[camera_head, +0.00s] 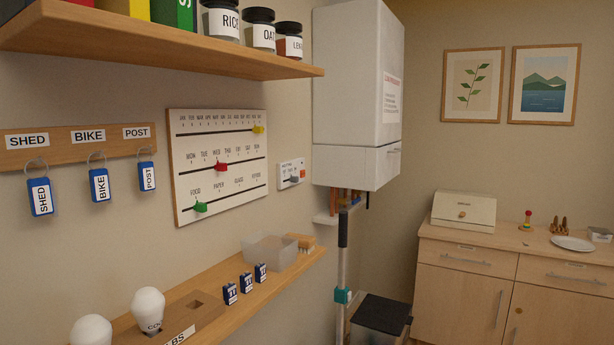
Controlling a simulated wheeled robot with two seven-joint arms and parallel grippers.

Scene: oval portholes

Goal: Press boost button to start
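A small white control panel (285,177) is on the left wall, between the slider board and the boiler. It has tiny dark print, a grey part low near its middle and a small red part near its right edge. The print is too small to read, so I cannot tell which part is the boost button. The white boiler (357,90) hangs in the corner just right of the panel, with a red-printed label on its side. Neither of my grippers is in view.
A slider board (218,158) and key rack (75,143) are left of the panel. An upper shelf (150,45) holds jars. A lower shelf (225,310) holds bulbs, small blue boxes and a clear bin (270,251). A pole (343,250) stands below the boiler.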

